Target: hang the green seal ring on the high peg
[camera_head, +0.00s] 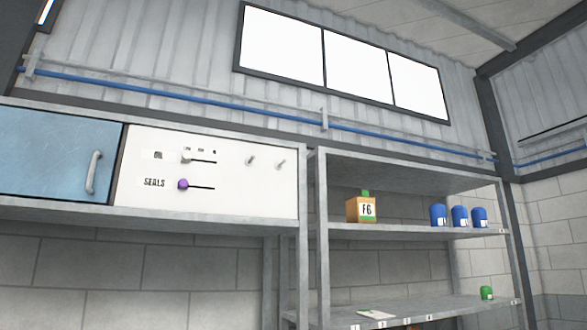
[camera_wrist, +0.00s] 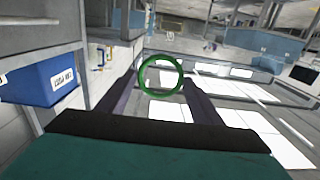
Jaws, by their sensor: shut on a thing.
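The green seal ring (camera_wrist: 140,77) is held at the tips of my gripper (camera_wrist: 163,82) in the wrist view. The two dark fingers reach forward, shut on the ring, which faces the camera as an open circle. My gripper and the ring do not show in the head view. In the head view, a white panel (camera_head: 230,185) bears two short pegs at its right, a left peg (camera_head: 251,160) and a right peg (camera_head: 281,164). Both pegs look bare. I cannot tell which is the high peg. No peg can be made out in the wrist view.
The panel also has a pale knob (camera_head: 186,156) and a purple knob (camera_head: 183,184) by the SEALS label. A blue door (camera_head: 55,150) is at left. The shelf unit (camera_head: 318,230) at right holds a box (camera_head: 360,210) and blue canisters (camera_head: 460,217). A blue bin (camera_wrist: 45,90) is left in the wrist view.

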